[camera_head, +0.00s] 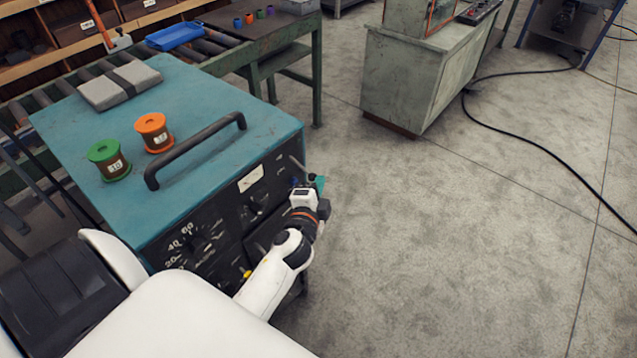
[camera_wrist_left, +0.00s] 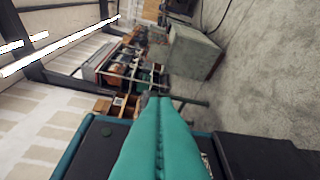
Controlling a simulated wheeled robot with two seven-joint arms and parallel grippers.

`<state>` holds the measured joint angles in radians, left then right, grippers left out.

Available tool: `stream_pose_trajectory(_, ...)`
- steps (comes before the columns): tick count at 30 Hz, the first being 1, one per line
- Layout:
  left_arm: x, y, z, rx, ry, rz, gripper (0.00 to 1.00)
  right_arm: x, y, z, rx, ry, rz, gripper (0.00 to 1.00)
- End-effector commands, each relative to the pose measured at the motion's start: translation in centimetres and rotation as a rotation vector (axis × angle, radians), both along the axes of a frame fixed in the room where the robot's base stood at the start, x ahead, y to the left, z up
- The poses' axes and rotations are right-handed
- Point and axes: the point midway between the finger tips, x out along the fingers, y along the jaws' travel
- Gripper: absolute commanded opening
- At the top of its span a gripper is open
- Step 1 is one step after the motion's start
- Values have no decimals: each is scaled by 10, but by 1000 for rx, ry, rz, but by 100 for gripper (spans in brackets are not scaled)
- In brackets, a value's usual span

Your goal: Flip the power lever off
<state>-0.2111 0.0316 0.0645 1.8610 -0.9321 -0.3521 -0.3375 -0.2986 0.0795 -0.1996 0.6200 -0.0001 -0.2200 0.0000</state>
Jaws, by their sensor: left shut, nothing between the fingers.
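The power unit (camera_head: 215,110) is a teal-topped box with a black front panel that carries dials, knobs and a small meter. A dark grey rod, apparently the power lever (camera_head: 298,163), sticks out near the panel's upper right corner. It also shows in the left wrist view as a rod (camera_wrist_left: 190,100) just past the fingertips. My left gripper (camera_head: 318,184) is at that corner, close to the rod. Its teal fingers (camera_wrist_left: 158,105) are pressed together with nothing between them. I cannot tell whether they touch the lever. My right gripper is out of view.
A black handle (camera_head: 195,150) arches over the box top. A green spool (camera_head: 108,160), an orange spool (camera_head: 154,132) and a grey case (camera_head: 120,86) sit there. A roller conveyor and green bench (camera_head: 270,35) stand behind. The concrete floor at right is open, with a black cable (camera_head: 530,135).

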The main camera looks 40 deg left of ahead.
Motion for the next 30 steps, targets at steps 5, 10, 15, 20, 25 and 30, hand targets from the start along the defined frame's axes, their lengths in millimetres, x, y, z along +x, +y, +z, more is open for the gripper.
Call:
stream_pose_trajectory(5, 0, 0, 0, 1, 0, 0, 0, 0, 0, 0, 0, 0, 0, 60)
stream_pose_trajectory(10, 0, 3, -8, 32, -3, 0, 0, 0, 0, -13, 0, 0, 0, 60)
stream_pose_trajectory(15, -1, 9, -16, 98, -9, 0, 0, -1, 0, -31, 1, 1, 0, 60)
stream_pose_trajectory(20, -1, 11, -13, 112, -7, 3, 0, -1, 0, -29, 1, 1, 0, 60)
stream_pose_trajectory(25, -1, 12, -13, 112, -6, 4, 0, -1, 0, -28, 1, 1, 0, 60)
stream_pose_trajectory(30, 0, 13, -12, 112, -5, 6, 0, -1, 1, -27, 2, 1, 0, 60)
